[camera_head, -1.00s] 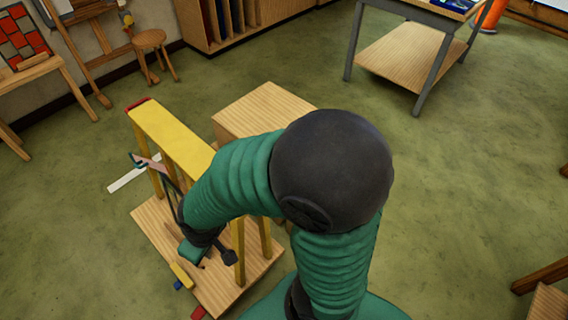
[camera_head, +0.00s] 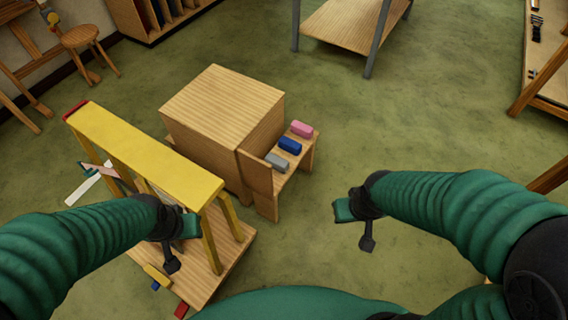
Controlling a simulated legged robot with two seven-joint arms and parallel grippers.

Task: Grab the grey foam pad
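The grey foam pad (camera_head: 277,162) lies at the near end of a small wooden ledge (camera_head: 306,153) on the right side of a wooden box. A blue pad (camera_head: 290,145) and a pink pad (camera_head: 302,129) lie behind it in a row. My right gripper (camera_head: 352,226) is in the air to the right of and nearer than the grey pad, apart from it, with nothing visible in it. My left gripper (camera_head: 180,246) is by the near end of the yellow-topped frame, left of and nearer than the pad. Whether their fingers are open is unclear.
The wooden box (camera_head: 222,105) stands behind the yellow-topped frame (camera_head: 150,155), which rises from a wooden base (camera_head: 222,262). Small colored blocks lie at the base's near edge. A grey-legged table (camera_head: 345,30) stands at the back. Green floor right of the ledge is clear.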

